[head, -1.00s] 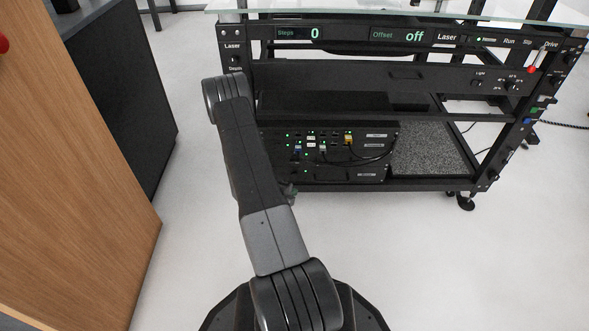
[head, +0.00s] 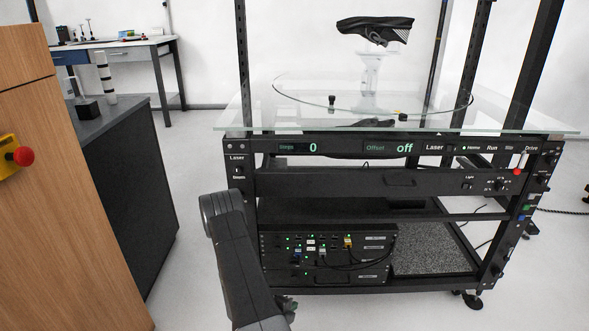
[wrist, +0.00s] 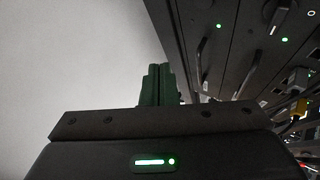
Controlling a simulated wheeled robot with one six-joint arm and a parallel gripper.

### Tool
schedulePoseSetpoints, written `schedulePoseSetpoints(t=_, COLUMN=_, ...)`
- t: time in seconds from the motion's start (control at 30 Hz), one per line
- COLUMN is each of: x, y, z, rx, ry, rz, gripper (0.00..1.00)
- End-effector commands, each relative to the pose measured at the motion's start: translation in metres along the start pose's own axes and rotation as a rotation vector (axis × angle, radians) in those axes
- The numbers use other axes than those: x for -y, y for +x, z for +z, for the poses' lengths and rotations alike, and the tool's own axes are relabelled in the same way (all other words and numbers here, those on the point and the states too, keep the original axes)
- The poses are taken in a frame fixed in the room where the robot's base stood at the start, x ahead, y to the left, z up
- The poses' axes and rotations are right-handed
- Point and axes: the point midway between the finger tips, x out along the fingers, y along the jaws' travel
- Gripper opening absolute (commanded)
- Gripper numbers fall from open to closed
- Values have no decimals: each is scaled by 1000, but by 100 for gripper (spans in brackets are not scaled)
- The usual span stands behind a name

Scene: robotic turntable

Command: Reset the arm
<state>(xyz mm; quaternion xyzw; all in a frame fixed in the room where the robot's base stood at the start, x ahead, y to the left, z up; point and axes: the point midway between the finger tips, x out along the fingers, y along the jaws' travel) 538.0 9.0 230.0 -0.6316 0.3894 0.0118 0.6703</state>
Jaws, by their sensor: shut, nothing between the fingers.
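My gripper (wrist: 157,84) shows in the wrist view with its dark green fingers together and nothing between them. The floor is to the left of the fingers and the rack's electronics panel to the right. In the head view my arm reaches up from the bottom in front of the turntable rack (head: 350,182), and most of my gripper is hidden behind the arm. Only a small part of it shows at the arm's right edge, low by the rack's bottom shelf.
The rack carries a glass top (head: 225,118) with a round plate, a pedestal (head: 369,75) and a dark object (head: 374,29) on it. An electronics unit (head: 330,258) sits low in the rack. A wooden cabinet (head: 60,200) and dark counter (head: 135,190) stand left. Pale floor lies between.

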Motion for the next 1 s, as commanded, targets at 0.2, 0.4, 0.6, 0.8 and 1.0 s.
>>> schedulePoseSetpoints(t=0.2, x=0, y=-1, z=0, rx=4, ry=-6, rz=-3, gripper=0)
schedulePoseSetpoints(t=0.4, x=1, y=0, z=0, rx=3, ry=-5, rz=-3, gripper=0)
schedulePoseSetpoints(t=0.6, x=10, y=11, z=8, rx=-1, ry=5, rz=-2, gripper=0)
schedulePoseSetpoints(t=0.8, x=23, y=36, z=25, rx=-1, ry=4, rz=-2, gripper=0)
schedulePoseSetpoints(t=1.0, x=21, y=37, z=26, rx=0, ry=1, rz=-2, gripper=0)
